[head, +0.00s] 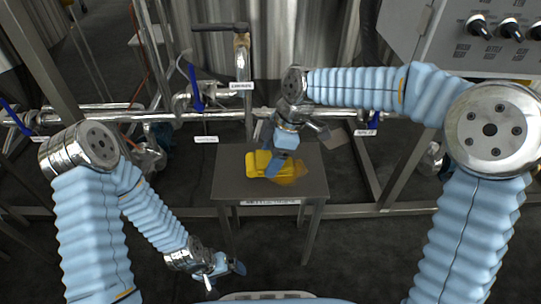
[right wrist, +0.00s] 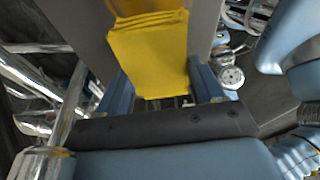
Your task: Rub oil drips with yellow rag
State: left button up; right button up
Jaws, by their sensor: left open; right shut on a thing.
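The yellow rag (head: 258,163) lies folded on the small grey table (head: 230,185). An amber oil patch (head: 294,172) shows on the tabletop at the rag's right side. My right gripper (head: 277,163) points down over the table and is shut on the rag. In the right wrist view the rag (right wrist: 150,62) sits between the two blue fingers (right wrist: 165,92), its folds at the top; part of the amber patch shows above it. My left gripper (head: 222,271) is open and empty, low in front of the table on the left.
Metal pipes with blue-handled valves (head: 196,95) run behind the table. A grey control box with black knobs (head: 476,27) hangs at the upper right. Large steel tanks (head: 270,40) stand at the back. The table's left part is bare, and dark floor is open to its left.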

jog(key=shift+w+d+f+m+p, duration=0.15)
jog(key=shift+w+f+m, duration=0.05)
jog(key=shift+w, duration=0.3)
jog(key=shift+w+d+f+m+p, duration=0.1)
jog(key=shift+w+f+m+p, duration=0.1)
jog(key=shift+w, duration=0.25)
jog(key=shift+w+a+f, duration=0.2)
jog(key=shift+a, duration=0.25)
jog(key=shift+f, duration=0.1)
jog(key=shift+s+a, duration=0.1)
notch_tip(320, 180, up, 5)
jog(key=p, duration=0.4)
jog(key=shift+r+p, duration=0.45)
jog(key=shift+r, duration=0.1)
jog(key=shift+a, duration=0.1)
